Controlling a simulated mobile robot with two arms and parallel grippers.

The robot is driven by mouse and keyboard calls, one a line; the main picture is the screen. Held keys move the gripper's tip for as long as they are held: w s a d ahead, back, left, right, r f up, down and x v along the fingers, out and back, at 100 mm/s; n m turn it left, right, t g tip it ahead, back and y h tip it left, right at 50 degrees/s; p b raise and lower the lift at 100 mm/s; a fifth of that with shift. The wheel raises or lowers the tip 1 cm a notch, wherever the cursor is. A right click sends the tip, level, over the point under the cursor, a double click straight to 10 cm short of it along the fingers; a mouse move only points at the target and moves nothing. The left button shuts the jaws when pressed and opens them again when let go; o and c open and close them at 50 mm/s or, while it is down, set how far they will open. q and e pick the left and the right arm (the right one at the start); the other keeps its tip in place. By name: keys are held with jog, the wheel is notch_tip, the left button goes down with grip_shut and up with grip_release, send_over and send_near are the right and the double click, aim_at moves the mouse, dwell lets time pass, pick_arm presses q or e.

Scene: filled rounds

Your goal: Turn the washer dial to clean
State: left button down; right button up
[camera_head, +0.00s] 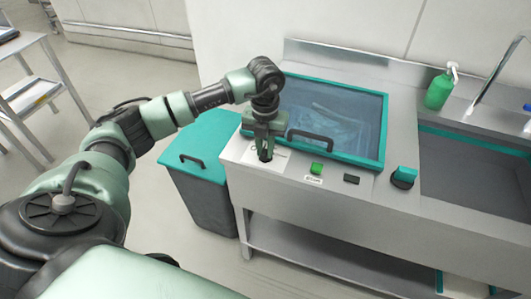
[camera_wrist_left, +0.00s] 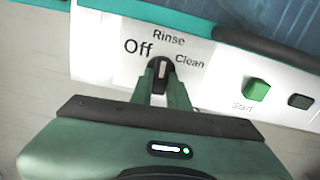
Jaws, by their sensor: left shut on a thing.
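The washer (camera_head: 376,130) has a teal-framed glass lid and a steel front ledge. Its black dial (camera_wrist_left: 160,72) sits on a white label plate marked Off, Rinse and Clean in the left wrist view. The dial's white mark points up, roughly at Rinse, with Off to its left and Clean to its right. My left gripper (camera_head: 266,143) points down at the dial from above and is shut on it. Both fingers show around the dial in the left wrist view (camera_wrist_left: 162,88). In the head view, the dial is mostly hidden by the fingers. My right gripper is not in view.
A green Start button (camera_head: 317,168) and a dark button (camera_head: 351,179) lie right of the dial. A teal-topped knob (camera_head: 404,177) stands farther right. A dark lid handle (camera_head: 311,138) is close to my left gripper. A teal-lidded bin (camera_head: 203,190) stands left of the washer.

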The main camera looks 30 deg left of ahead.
pick_arm(q)
jog(key=m+b, duration=0.2)
jog(key=m, duration=0.1)
jog(key=shift+a+m, duration=0.1)
jog(key=shift+m, duration=0.3)
jog(key=m+b, duration=0.2)
jog(key=m, duration=0.1)
jog(key=shift+w+a+m, duration=0.1)
jog(key=shift+m, duration=0.2)
jog(key=m+b, duration=0.2)
jog(key=m, duration=0.1)
jog(key=shift+m, duration=0.4)
jog(key=shift+r+m+b, duration=0.1)
jog(key=shift+m+b, duration=0.35)
jog(key=shift+m, duration=0.35)
jog(key=c, duration=1.4)
grip_release()
jog(key=shift+o, duration=0.2)
